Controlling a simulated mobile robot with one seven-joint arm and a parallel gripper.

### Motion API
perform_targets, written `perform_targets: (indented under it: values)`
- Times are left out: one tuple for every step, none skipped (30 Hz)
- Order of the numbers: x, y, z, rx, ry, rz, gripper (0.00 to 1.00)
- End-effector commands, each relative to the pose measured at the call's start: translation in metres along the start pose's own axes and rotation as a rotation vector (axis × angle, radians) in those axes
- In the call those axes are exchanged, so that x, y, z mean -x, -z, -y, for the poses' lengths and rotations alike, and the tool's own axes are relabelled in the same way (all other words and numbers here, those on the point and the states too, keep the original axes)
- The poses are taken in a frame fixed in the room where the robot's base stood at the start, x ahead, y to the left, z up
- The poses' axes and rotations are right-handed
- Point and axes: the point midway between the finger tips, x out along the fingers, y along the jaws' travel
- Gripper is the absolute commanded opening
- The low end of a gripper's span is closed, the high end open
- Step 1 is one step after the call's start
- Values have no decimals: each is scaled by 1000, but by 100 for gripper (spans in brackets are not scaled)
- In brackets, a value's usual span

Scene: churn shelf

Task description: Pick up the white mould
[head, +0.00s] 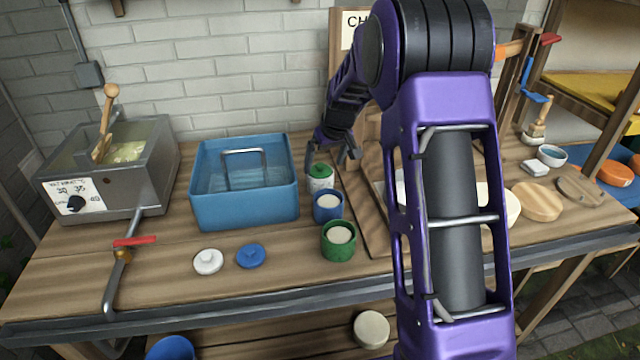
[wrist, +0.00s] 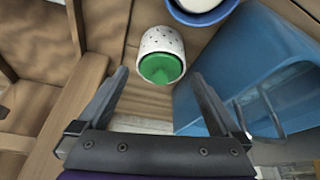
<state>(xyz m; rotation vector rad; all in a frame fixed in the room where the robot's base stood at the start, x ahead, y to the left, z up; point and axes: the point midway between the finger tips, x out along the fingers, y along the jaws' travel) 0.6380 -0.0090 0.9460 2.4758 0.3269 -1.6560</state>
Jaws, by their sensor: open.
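The white mould (head: 321,184) stands upright on the wooden bench, just right of the blue basin, with a green lid on top. In the wrist view the white mould (wrist: 158,40) has dark specks or holes, and its green lid (wrist: 161,69) faces the camera. My gripper (head: 333,154) is open and empty, above and behind the mould in the head view. In the wrist view the mould lies beyond my gripper's (wrist: 160,78) spread fingertips, roughly centred between them. No contact shows.
A blue mould (head: 327,217) with white filling stands close in front of the white mould, and a green mould (head: 338,252) is nearer the edge. The blue basin (head: 245,208) is close on the left. A wooden board (head: 362,215) lies right. White (head: 208,262) and blue (head: 251,256) lids lie in front.

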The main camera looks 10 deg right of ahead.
Motion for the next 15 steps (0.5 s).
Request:
perform_targets:
  values:
    - [-7,0,0,0,0,1,100]
    - [-9,0,0,0,0,1,100]
    - [-12,0,0,0,0,1,100]
    - [-14,0,0,0,0,0,100]
    - [-15,0,0,0,0,0,100]
    - [-17,0,0,0,0,-1,100]
    - [-19,0,0,0,0,-1,100]
    - [-22,-1,0,-1,0,0,100]
    - [-27,-2,1,-1,0,1,100]
    - [-32,-2,1,-1,0,2,100]
    - [-38,-3,2,-1,0,3,100]
    - [-44,-4,2,0,0,2,100]
    - [-49,-4,3,0,0,2,100]
    - [-53,-4,2,0,0,2,100]
    - [-58,-4,2,0,0,2,100]
